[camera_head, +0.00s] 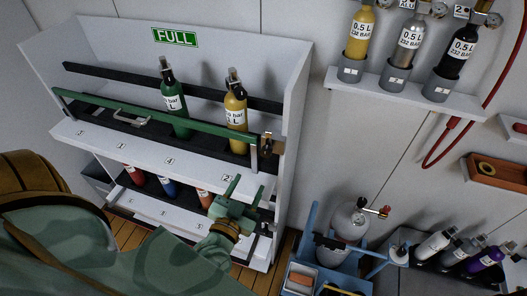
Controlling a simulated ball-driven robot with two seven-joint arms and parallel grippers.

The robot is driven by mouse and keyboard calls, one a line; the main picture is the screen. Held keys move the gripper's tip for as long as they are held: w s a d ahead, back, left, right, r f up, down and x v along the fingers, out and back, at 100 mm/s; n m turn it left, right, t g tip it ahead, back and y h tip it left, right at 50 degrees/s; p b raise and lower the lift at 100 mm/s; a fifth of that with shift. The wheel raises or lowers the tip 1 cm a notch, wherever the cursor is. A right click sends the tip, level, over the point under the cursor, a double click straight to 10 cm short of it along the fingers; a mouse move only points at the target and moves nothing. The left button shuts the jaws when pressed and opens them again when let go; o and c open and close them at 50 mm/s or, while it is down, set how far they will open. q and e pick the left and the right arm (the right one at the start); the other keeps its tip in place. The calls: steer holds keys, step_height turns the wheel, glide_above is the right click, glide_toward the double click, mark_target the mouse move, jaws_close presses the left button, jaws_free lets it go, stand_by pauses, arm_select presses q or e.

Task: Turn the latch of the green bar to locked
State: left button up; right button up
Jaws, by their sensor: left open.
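The green bar (150,117) runs across the front of the upper shelf of the white rack, under a green FULL sign (175,37). At its right end is a small brass-coloured latch (267,142) on a dark plate, by the rack's right wall. Its exact turn is too small to tell. My left gripper (247,184) is open and empty, below the latch and slightly left of it, in front of the shelf edge with the number labels. It appears apart from the latch. My right gripper is out of view.
A green cylinder (174,105) and a yellow cylinder (235,115) stand behind the bar. Several cylinders lie low on the lower shelf. A blue stand (304,235) with a grey cylinder is right of the rack. A wall shelf (405,92) holds more cylinders.

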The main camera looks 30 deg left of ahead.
mark_target(265, 155)
arm_select(q)
steer(key=w, duration=0.4)
steer(key=w+a, duration=0.1)
steer(key=w, duration=0.3)
steer(key=w+a+p, duration=0.1)
steer(key=w, duration=0.2)
steer(key=shift+w, duration=0.4)
steer(key=shift+c, duration=0.3)
steer(key=c, duration=0.9)
